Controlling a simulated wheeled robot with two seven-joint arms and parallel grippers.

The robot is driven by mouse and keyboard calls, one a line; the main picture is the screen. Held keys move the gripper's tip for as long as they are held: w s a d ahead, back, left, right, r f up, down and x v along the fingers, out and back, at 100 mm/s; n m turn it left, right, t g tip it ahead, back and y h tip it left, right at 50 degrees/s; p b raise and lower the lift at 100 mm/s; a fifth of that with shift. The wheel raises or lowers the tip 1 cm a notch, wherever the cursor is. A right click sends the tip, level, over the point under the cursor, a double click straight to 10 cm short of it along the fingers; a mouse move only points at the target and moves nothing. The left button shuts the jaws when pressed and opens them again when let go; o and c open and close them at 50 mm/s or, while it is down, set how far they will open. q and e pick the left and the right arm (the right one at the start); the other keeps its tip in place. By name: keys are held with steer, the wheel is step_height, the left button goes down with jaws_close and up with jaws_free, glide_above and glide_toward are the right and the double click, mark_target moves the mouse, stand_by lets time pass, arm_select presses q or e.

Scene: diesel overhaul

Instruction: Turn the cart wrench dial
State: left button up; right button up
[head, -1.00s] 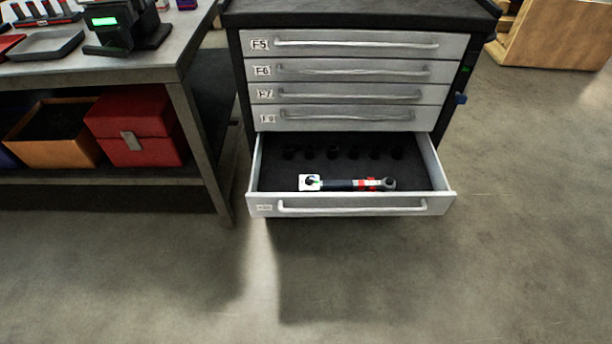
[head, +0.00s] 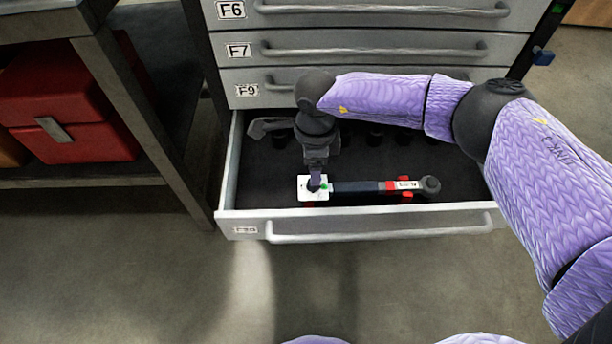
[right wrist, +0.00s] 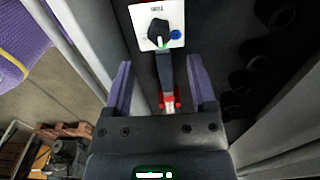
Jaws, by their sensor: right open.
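The torque wrench (head: 365,187) lies in the open bottom drawer of the cart, its dark handle with red parts pointing right. At its left end is a white plate (head: 304,195) with a black dial knob. The dial (right wrist: 159,33) shows at the top of the right wrist view, with a blue spot beside it. My right gripper (head: 316,180) is over the plate in the head view, pointing down. In the right wrist view its fingers (right wrist: 160,85) are apart, with the wrench between and beyond them; the dial lies past the fingertips. Contact cannot be told. My left gripper is not visible.
The open drawer (head: 270,222) has a raised front edge and side walls close to my right gripper. Several dark sockets (head: 375,139) stand at its back. Shut drawers (head: 370,47) rise above it. A workbench with a red box (head: 50,130) stands to the left.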

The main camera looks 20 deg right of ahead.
step_height(320, 180, down, 6)
steer(key=shift+b, duration=1.25)
steer(key=shift+r, duration=0.1)
steer(key=shift+c, duration=1.3)
steer(key=c, duration=0.7)
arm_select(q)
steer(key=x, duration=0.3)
arm_select(e)
jaws_close()
